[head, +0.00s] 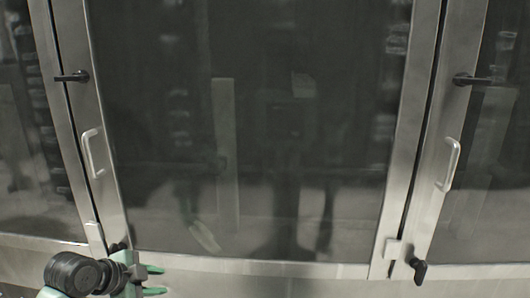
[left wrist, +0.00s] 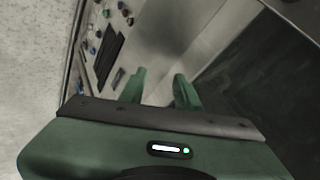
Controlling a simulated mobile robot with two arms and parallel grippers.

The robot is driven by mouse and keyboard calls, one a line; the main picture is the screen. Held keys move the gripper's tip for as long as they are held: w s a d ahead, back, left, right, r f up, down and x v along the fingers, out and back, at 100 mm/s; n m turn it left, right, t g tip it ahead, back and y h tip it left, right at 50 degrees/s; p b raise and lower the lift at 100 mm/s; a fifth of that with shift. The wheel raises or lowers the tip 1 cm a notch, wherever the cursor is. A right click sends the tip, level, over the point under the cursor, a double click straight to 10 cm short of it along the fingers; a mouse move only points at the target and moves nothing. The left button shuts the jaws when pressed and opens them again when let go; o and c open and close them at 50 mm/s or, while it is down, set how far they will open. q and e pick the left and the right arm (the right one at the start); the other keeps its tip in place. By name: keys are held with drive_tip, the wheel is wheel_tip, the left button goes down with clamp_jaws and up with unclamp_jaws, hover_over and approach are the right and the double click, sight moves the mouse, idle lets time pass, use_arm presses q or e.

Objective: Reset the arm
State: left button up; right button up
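My left gripper (head: 155,281) shows at the bottom left of the head view, in front of the lower edge of the tunnel washer. Its two green fingers point right and are apart with nothing between them. In the left wrist view the same gripper (left wrist: 160,88) has its fingers spread and empty. The tunnel washer's large dark glass panel (head: 270,120) stands in front of me in a steel frame and looks shut. My right gripper is not seen in either view.
Silver handles (head: 93,152) and (head: 449,164) stick out from the frame at left and right. Black latches (head: 72,77) and (head: 473,80) sit higher up, and another black latch (head: 418,270) is at lower right. The left gripper is close to the frame's lower left corner.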

use_arm(q)
drive_tip(key=s+d+f+n+g, duration=0.2)
drive_tip(key=s+d+f+n, duration=0.15)
drive_tip(key=s+f, duration=0.65)
drive_tip(key=s+d+f+n+g+y, duration=0.1)
drive_tip(key=s+f+n, duration=0.15)
drive_tip(key=s, duration=0.55)
drive_tip(key=s+d+f+n+g+y, duration=0.15)
drive_tip(key=s+n, duration=0.25)
drive_tip(key=s, duration=0.4)
drive_tip(key=s+f+n+y, duration=0.1)
drive_tip(key=s+f+n, duration=0.25)
drive_tip(key=s, duration=0.35)
wheel_tip(320, 180, down, 26)
drive_tip(key=s+g, duration=0.1)
drive_tip(key=s, duration=0.1)
drive_tip(key=s+a+f+g, duration=0.1)
drive_tip(key=s+a+f, duration=0.1)
drive_tip(key=s+f, duration=1.3)
drive_tip(key=shift+s+a+f, duration=0.2)
drive_tip(key=shift+s+a, duration=0.15)
drive_tip(key=shift+s, duration=0.35)
drive_tip(key=shift+m+g, duration=0.25)
